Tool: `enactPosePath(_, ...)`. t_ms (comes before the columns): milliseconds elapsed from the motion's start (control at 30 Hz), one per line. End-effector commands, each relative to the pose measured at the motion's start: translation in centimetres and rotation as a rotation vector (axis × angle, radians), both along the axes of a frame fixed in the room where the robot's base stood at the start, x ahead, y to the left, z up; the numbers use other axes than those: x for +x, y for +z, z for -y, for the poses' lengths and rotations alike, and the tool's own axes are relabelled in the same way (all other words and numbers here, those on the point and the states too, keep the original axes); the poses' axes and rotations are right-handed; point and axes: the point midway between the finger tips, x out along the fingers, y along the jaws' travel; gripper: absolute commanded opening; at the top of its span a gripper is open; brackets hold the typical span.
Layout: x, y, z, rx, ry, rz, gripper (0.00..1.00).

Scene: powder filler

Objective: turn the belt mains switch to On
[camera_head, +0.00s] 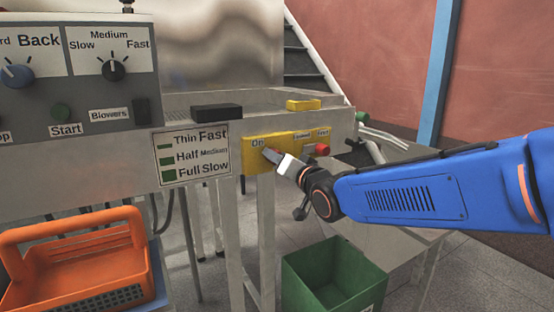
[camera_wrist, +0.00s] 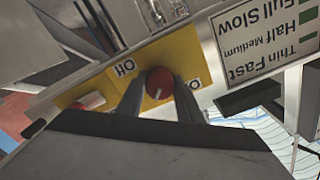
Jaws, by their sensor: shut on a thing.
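The yellow switch panel (camera_head: 251,168) is on the machine's front rail, with an "On" label at its upper left. My gripper (camera_head: 277,158) reaches it from the right and covers the knob there. In the wrist view, turned upside down, a round red knob (camera_wrist: 160,80) on a yellow plate (camera_wrist: 192,60) sits between my gripper's two fingers (camera_wrist: 160,86). The fingers are shut on this knob. A pale mark shows on its lower edge. Labels lie beside it, partly cut by the fingers. The exact pointer angle is hard to tell.
A second red knob (camera_head: 319,150) sits just right of my gripper; it also shows in the wrist view (camera_wrist: 91,101). A green bin (camera_head: 325,281) stands below, an orange basket (camera_head: 75,247) at left. A black block (camera_head: 216,112) and yellow block (camera_head: 303,104) lie above.

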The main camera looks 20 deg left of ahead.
Motion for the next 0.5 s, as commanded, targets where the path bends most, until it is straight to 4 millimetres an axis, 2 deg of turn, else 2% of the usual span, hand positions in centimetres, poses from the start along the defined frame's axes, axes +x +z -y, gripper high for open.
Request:
enactPosePath(367, -0.01, -0.20, 0.03, -0.001, 0.000, -0.005, 0.10)
enactPosePath(400, -0.01, -0.19, 0.03, -0.001, 0.000, -0.005, 0.40)
enactPosePath(467, 0.00, -0.17, 0.03, 0.000, -0.001, -0.004, 0.51)
enactPosePath(500, 0.00, -0.16, 0.02, 0.000, -0.001, -0.004, 0.51)
